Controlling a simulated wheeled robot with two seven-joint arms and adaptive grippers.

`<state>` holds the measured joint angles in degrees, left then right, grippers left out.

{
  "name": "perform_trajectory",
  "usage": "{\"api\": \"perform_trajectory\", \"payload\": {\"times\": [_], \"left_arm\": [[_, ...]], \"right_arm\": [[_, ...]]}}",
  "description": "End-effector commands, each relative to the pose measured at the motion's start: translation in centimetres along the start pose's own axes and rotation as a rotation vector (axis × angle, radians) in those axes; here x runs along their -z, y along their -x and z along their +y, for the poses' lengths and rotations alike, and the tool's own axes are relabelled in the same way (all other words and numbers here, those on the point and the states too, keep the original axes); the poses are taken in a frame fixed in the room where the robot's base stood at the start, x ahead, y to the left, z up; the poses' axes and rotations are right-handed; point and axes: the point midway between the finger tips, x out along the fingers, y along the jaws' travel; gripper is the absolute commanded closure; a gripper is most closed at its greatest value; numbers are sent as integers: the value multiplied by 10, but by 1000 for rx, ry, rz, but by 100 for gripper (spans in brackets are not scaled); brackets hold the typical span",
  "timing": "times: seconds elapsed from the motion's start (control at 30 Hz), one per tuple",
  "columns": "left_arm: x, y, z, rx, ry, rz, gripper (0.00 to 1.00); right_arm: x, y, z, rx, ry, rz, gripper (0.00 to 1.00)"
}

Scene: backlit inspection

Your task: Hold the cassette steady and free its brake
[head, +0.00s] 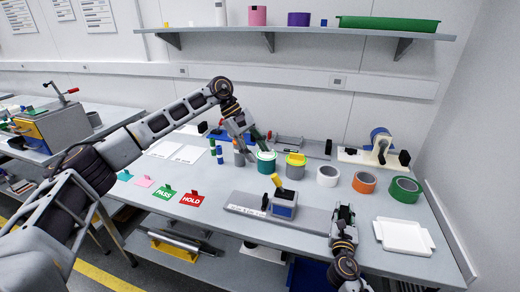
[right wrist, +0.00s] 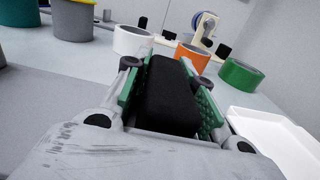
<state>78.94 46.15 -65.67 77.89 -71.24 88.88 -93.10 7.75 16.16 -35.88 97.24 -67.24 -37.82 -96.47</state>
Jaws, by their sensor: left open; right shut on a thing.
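A long grey base (head: 240,202) lies on the bench. A dark blue and grey block (head: 283,209) with a tilted yellow lever (head: 277,182) stands on it; I take these to be the cassette and its brake. My right gripper (head: 343,212) is at the base's right end. In the right wrist view its green-padded fingers are shut on a black block (right wrist: 172,92). Whether that block joins the base is hidden.
A yellow-banded pot (head: 295,165) and white (head: 328,176), orange (head: 364,182) and green (head: 405,189) rolls stand behind the base. A white tray (head: 403,236) lies at right. Green PASS (head: 149,194) and red HOLD (head: 191,199) cards lie at left.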

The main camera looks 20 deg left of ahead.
Motion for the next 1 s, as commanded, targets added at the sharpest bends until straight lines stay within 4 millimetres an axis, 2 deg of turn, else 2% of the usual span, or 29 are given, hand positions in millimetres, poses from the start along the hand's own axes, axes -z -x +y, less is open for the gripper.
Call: {"api": "perform_trajectory", "payload": {"times": [0.03,0.07,0.23,0.67,1.0], "left_arm": [[0,0,0,0,0,0,56],[0,0,0,0,0,0,56],[0,0,0,0,0,0,56],[0,-1,0,0,0,0,56],[0,-1,0,0,0,0,56]], "right_arm": [[-2,0,0,-1,-4,-3,100],[-2,0,1,-1,-4,-3,70],[-2,0,0,-1,-3,-2,49],[0,2,0,-1,-1,-1,49],[0,25,0,-2,-1,0,49]]}}
